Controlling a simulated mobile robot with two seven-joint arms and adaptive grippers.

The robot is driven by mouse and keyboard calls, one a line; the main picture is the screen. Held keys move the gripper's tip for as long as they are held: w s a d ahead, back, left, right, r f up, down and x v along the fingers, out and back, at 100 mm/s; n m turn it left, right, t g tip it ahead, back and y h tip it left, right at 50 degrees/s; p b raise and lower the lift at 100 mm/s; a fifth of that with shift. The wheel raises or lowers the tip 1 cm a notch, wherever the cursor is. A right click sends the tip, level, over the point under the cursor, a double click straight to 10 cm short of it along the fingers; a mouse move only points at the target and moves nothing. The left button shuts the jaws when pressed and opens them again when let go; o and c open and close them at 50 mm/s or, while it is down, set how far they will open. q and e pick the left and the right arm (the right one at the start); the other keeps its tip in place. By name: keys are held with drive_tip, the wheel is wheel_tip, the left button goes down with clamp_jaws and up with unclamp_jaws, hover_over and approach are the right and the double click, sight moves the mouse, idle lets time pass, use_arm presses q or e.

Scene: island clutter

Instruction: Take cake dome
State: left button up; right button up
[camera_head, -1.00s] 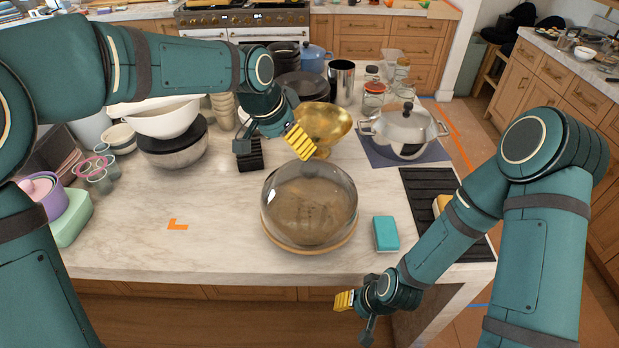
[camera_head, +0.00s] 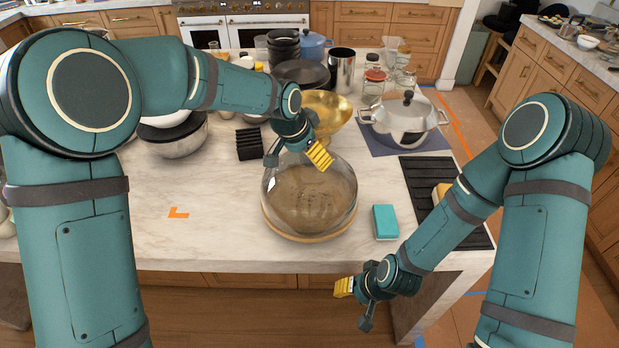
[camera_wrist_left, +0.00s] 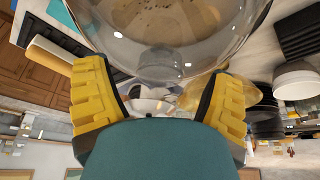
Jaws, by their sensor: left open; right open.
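The cake dome (camera_head: 309,200) is a clear glass cover on a round wooden base (camera_head: 300,238), standing on the marble island top. My left gripper (camera_head: 297,163) is over the far side of the dome, near its top, with its yellow-padded fingers apart. In the left wrist view the glass dome (camera_wrist_left: 165,35) lies just beyond the two open fingers (camera_wrist_left: 158,105), and its knob (camera_wrist_left: 158,66) shows between them. I cannot tell whether the fingers touch it. My right gripper (camera_head: 355,303) is open and empty, below the island's front edge.
A teal box (camera_head: 385,222) stands close to the dome's right. A gold bowl (camera_head: 328,112) is behind the dome and a steel pot (camera_head: 405,120) on a blue mat is at the back right. A black slatted block (camera_head: 249,144) is at the back left. The front-left marble is clear.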

use_arm(q)
drive_tip(key=shift+x, duration=0.95)
drive_tip(key=shift+r, duration=0.1)
drive_tip(key=c, duration=1.4)
